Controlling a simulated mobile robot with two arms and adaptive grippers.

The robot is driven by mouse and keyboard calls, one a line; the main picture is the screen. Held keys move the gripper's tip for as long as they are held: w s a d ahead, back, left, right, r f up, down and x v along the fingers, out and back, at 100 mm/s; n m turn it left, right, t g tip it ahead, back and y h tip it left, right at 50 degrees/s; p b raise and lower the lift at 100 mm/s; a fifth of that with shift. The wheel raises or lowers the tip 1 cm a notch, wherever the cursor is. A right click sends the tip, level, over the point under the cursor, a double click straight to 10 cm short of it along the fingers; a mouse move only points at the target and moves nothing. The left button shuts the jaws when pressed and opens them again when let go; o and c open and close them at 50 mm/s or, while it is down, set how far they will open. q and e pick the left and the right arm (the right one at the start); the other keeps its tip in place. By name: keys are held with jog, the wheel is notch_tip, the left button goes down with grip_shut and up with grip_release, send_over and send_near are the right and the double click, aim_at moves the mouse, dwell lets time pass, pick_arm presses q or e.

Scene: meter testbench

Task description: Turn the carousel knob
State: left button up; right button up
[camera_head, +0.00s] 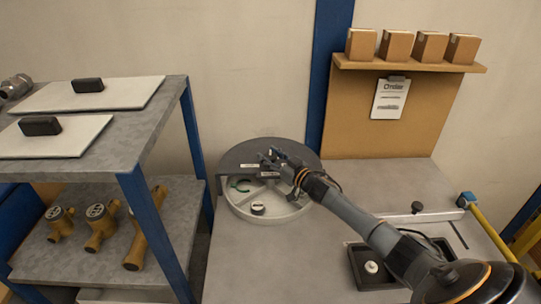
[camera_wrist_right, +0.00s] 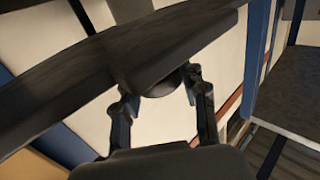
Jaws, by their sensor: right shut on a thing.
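The carousel (camera_head: 232,205) is a round grey drum with a dark lid (camera_head: 300,152) over its rear part and light compartments open at the front. My right gripper (camera_head: 271,158) is at the lid, near its middle. In the right wrist view its two fingers (camera_wrist_right: 163,107) stand on either side of a dark rounded piece under a dark plate, which looks like the carousel knob (camera_wrist_right: 160,86). The gripper is shut on this knob. In the head view the gripper covers the knob. My left gripper is in neither view.
A shelf rack (camera_head: 170,110) with brass meters (camera_head: 100,225) stands left. A black tray (camera_head: 362,277) lies under my right arm. Cardboard boxes (camera_head: 396,46) stand high at the back.

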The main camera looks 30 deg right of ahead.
jog(key=shift+r+n+y, duration=0.15)
jog(key=shift+n+y, duration=0.25)
jog(key=shift+y, duration=0.2)
jog(key=shift+w, duration=0.1)
jog(key=o, duration=1.1)
jog(key=shift+o, duration=0.3)
jog(key=shift+s+d+f, duration=0.1)
jog(key=shift+s+f, duration=0.15)
jog(key=shift+s, duration=0.3)
jog(key=v, duration=1)
jog(key=shift+s+d+r, duration=0.2)
jog(key=shift+s, duration=0.15)
jog(key=shift+r, duration=0.1)
